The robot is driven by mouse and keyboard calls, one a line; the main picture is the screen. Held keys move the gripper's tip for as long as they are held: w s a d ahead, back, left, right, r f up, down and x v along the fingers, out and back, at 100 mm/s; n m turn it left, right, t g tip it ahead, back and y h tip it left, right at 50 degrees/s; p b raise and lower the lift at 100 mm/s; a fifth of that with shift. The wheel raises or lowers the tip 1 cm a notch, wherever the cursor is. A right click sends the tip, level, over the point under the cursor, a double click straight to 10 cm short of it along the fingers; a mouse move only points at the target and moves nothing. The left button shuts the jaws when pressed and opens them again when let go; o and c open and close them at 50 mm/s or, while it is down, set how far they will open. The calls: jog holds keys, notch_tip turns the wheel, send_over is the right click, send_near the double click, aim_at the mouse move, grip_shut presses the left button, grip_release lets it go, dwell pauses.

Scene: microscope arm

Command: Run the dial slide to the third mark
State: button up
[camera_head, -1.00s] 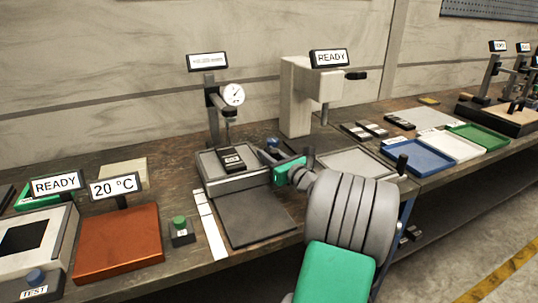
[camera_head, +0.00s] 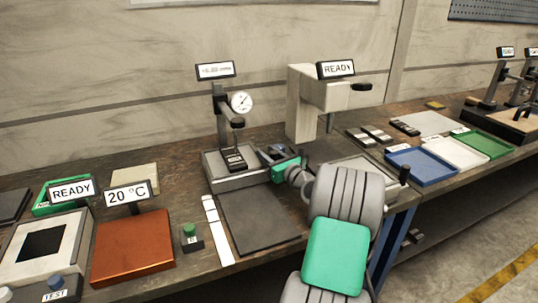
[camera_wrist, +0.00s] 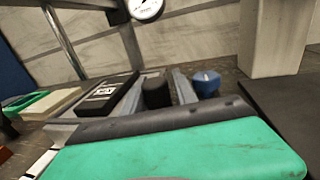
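The dial stand (camera_head: 220,118) is upright at the middle of the bench, with a round white dial (camera_head: 241,102) on it; the dial also shows at the top of the wrist view (camera_wrist: 146,7). Below the dial is a grey stage (camera_head: 230,183) carrying a small black block (camera_head: 236,161) with a pale label, also in the wrist view (camera_wrist: 103,91). My gripper (camera_wrist: 157,84) is at the stage's right side. Its grey fingers are apart, with a black knob (camera_wrist: 156,92) between them; contact is unclear. A blue knob (camera_wrist: 206,82) is just right of the fingers. I cannot make out the marks.
A grey stand reading READY (camera_head: 302,112) rises behind my gripper to the right. A dark flat mat (camera_head: 258,222) and a white strip (camera_head: 217,228) lie in front of the stage. A brown plate (camera_head: 132,248) and green button (camera_head: 189,232) are left. Trays (camera_head: 422,165) are right.

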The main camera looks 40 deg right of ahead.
jog(key=shift+o, duration=1.2)
jog(key=s, duration=0.8)
jog(key=shift+a, duration=0.35)
